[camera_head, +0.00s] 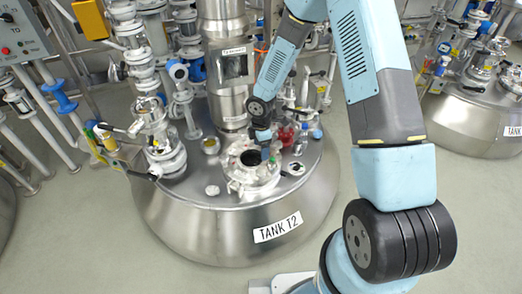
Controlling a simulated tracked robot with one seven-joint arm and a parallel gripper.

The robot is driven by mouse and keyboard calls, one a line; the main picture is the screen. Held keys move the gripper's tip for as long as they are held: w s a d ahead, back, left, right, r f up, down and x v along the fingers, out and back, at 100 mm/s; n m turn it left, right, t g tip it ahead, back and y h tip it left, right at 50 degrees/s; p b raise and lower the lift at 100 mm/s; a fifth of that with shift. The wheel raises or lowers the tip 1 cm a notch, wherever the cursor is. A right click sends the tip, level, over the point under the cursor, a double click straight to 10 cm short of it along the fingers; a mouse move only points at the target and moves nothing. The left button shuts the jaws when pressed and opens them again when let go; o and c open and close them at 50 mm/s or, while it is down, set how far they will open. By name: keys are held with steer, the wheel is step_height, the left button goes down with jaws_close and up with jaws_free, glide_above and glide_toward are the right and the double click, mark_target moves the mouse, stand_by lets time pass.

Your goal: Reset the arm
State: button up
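My arm (390,100) rises from the lower right, bends at the top of the picture and reaches down over the tank labelled TANK T2 (190,215). My gripper (266,153) is at the far end, low over the tank lid, beside an open round port (250,160) with a pale flange. It looks very small here, and its fingers cannot be made out. I cannot tell whether it touches the port or holds anything.
A tall steel column (228,70) stands on the lid behind my gripper. Valve stacks (163,145) crowd the lid's left side, and red glassware (286,134) is close on the right. A control panel (20,35) is at upper left. Another tank (475,120) stands at right.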

stand_by(0.4)
steer(key=s+d+r+m+t+h, duration=0.1)
steer(key=d+r+m, duration=0.25)
steer(key=r, duration=0.65)
steer(key=s+d+r+m+t, duration=0.1)
steer(key=d+r+m, duration=0.3)
steer(key=r, duration=0.5)
steer(key=s+d+r+m+t+h, duration=0.1)
steer(key=d+r+m, duration=0.1)
steer(key=d+r, duration=0.6)
steer(key=s+d+r+m+t+y, duration=0.2)
steer(key=s+r+m, duration=0.9)
steer(key=s+r, duration=0.8)
steer(key=s+d, duration=0.1)
steer(key=s, duration=0.2)
steer(key=shift+s+t, duration=0.15)
steer(key=shift+t, duration=0.15)
steer(key=shift+d, duration=0.1)
